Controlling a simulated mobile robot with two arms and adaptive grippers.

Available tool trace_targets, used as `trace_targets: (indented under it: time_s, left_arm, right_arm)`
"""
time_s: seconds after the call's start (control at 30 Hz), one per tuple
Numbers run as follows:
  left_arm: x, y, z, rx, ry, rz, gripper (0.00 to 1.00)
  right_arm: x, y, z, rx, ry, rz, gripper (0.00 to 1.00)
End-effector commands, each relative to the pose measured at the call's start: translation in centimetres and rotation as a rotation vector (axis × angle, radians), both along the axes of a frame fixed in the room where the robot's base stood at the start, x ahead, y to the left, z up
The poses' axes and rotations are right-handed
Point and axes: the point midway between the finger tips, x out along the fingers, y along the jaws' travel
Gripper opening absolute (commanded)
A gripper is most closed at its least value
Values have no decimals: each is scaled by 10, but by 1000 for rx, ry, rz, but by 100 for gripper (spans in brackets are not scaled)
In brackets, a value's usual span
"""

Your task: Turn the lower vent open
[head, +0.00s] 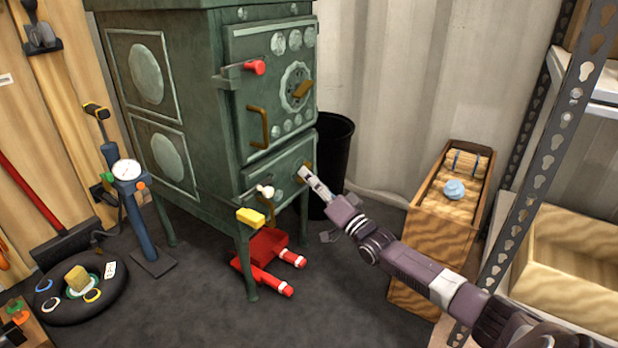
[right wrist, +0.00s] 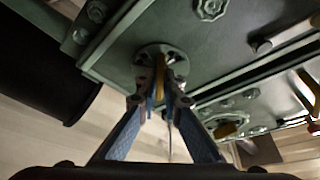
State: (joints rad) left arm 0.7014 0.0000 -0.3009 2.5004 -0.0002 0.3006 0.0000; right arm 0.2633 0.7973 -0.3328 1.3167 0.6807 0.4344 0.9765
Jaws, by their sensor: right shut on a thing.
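The green stove (head: 175,100) stands at the back, with an upper door and a lower panel on its front. The lower vent is a round plate with a brass tab (head: 306,167) at the right end of the lower panel. In the right wrist view, the vent plate (right wrist: 152,50) carries an upright brass tab. My right gripper (head: 304,173) is at this tab, its fingers (right wrist: 161,98) closed on either side of it. The fingers partly hide the tab. The upper vent (head: 296,88) has its own brass tab, apart from my gripper. My left gripper is not in view.
A black bin (head: 338,150) stands close behind the stove's right side. A wooden box (head: 425,225) and metal shelving (head: 560,130) are on the right. A red object (head: 265,245) lies under the stove. A blue pump with a gauge (head: 140,215) stands left.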

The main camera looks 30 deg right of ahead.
Motion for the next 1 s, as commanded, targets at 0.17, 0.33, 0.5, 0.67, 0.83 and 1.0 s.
trace_targets:
  time_s: [0.17, 0.33, 0.5, 0.67, 0.83, 1.0]
  left_arm:
    - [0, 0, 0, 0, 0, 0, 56]
    - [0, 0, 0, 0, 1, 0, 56]
    - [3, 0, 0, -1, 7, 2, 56]
    - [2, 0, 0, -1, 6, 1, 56]
    - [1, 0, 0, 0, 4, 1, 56]
    - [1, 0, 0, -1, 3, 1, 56]
  right_arm:
    - [0, 0, 0, -2, 0, -1, 25]
    - [0, 0, 0, -1, 0, 0, 25]
    - [0, 0, 0, 0, 0, 0, 25]
    - [-9, -1, -4, 0, 3, 0, 25]
    - [-32, -3, -11, -2, 4, 1, 25]
    - [-60, -6, -19, -2, 4, 1, 25]
